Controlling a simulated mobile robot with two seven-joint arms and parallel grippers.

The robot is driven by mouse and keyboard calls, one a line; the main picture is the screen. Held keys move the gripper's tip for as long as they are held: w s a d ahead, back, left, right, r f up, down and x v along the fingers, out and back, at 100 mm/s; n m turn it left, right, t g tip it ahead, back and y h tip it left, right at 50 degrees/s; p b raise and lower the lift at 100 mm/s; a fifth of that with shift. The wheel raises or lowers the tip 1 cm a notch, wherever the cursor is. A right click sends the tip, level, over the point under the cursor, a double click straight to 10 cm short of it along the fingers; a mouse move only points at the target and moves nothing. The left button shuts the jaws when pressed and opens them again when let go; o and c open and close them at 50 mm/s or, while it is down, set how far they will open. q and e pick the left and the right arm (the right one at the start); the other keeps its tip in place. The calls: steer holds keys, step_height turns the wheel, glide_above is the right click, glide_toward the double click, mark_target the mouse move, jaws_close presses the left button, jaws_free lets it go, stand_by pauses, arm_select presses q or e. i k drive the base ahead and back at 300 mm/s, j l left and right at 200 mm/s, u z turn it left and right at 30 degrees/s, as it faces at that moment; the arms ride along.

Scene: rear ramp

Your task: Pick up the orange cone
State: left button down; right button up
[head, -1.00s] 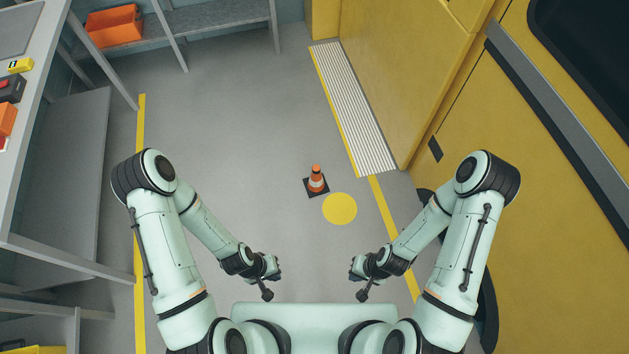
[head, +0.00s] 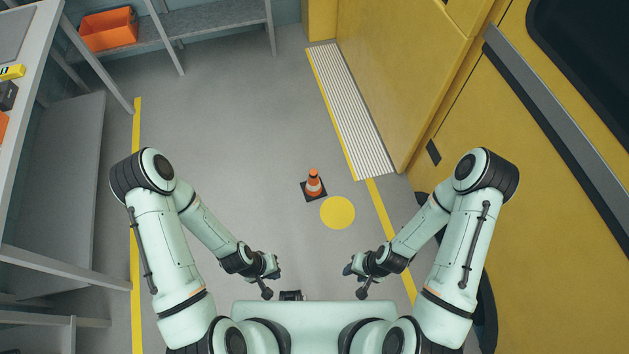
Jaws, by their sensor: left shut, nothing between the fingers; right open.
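The orange cone (head: 313,184) stands upright on the grey floor on its dark square base, with a pale band around it. It is just up and left of a yellow floor disc (head: 337,212). My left gripper (head: 273,269) is shut and empty, below and left of the cone in the head view. My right gripper (head: 353,268) is open and empty, below and right of the cone. Both are well apart from it. The fingers are small and dark, partly hidden by the wrists.
A grey bench (head: 27,110) runs along the left. An orange bin (head: 108,29) sits on a shelf at the upper left. A ribbed ramp strip (head: 350,110) lies beside the yellow vehicle wall (head: 540,190) on the right. The floor around the cone is clear.

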mark_target(313, 189)
steer(key=i+l, duration=0.15)
steer(key=i, duration=0.25)
steer(key=i+l+u, duration=0.15)
steer(key=i, duration=0.25)
steer(key=i+l, duration=0.25)
steer(key=i, duration=0.15)
steer(key=i+u, duration=0.1)
steer(key=u, duration=1.3)
